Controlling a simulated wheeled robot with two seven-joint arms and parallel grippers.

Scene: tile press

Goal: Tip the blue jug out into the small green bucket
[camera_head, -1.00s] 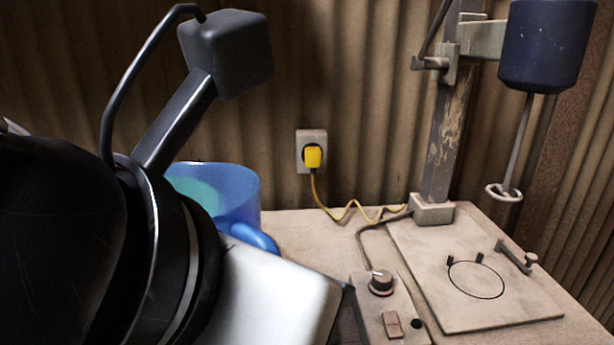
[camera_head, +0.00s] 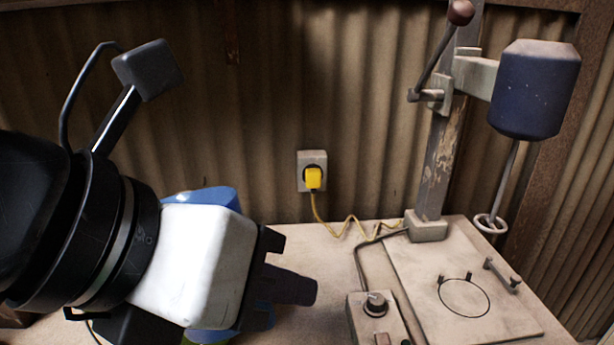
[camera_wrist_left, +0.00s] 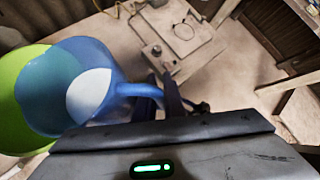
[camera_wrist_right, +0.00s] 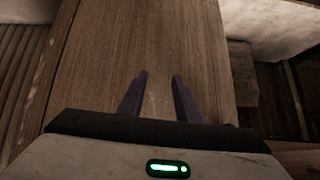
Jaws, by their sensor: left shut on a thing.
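The blue jug (camera_wrist_left: 85,60) is held by its handle (camera_wrist_left: 138,90) in my left gripper (camera_wrist_left: 168,100), which is shut on it. In the left wrist view its open mouth shows a pale patch inside, and it overlaps the green bucket (camera_wrist_left: 15,75) at the left. Whether anything is flowing out I cannot tell. In the head view my left gripper (camera_head: 292,287) and wrist hide most of the jug (camera_head: 212,196). Only a sliver of the green bucket (camera_head: 226,341) shows at the bottom edge. My right gripper (camera_wrist_right: 160,82) is open and empty, over a wooden surface.
The tile press (camera_head: 435,160) stands on the bench at the right, with its blue head (camera_head: 535,90) and baseplate (camera_head: 450,260). A control box (camera_head: 375,312) with a knob sits before it. A yellow plug (camera_head: 313,178) is in the wall socket. Bare bench (camera_head: 310,245) lies between.

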